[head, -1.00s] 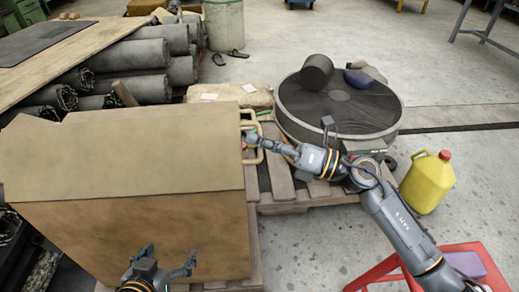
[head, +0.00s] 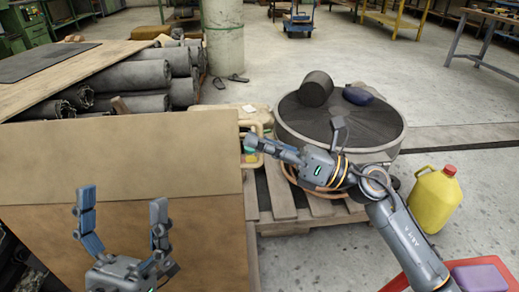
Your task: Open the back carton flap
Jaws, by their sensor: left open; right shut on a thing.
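The brown cardboard carton (head: 120,235) fills the lower left of the head view. A broad, lighter cardboard panel (head: 120,155) spans its upper part; I cannot tell from here which flap it is. No separate back flap can be made out. My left gripper (head: 121,205) is open, with its two fingers pointing up in front of the carton's front face, and it is empty. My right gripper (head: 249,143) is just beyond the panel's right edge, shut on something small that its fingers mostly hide.
A tan framed item (head: 255,120) lies beside the carton on a wooden pallet (head: 290,205). A round dark drum (head: 340,125) stands behind my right arm. A yellow jug (head: 434,200) and a red stand (head: 480,275) are at right. Dark rolls (head: 140,75) lie at left.

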